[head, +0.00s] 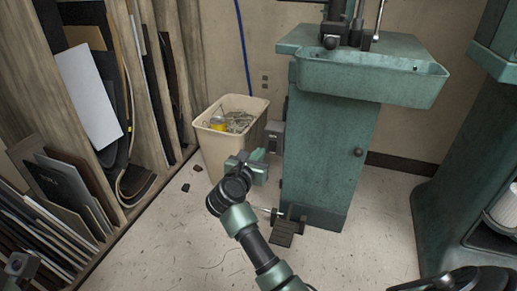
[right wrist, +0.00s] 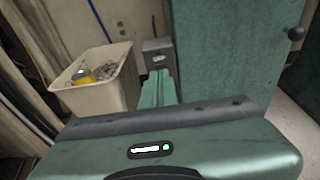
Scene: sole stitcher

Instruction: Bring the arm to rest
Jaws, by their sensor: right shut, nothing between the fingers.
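My right arm (head: 255,240) reaches up from the bottom of the head view. My right gripper (head: 258,164) is shut and empty, held in the air in front of the teal machine stand and the bin. In the right wrist view its closed teal fingers (right wrist: 157,88) point away from the camera, with nothing between them.
A teal sole stitcher stand (head: 325,150) with a tray and a foot pedal (head: 284,232) stands close behind the gripper. A cream bin (head: 222,150) with scraps is beside it. A wooden rack (head: 150,75) of sheets lines the left. The floor (head: 350,250) at lower right is clear.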

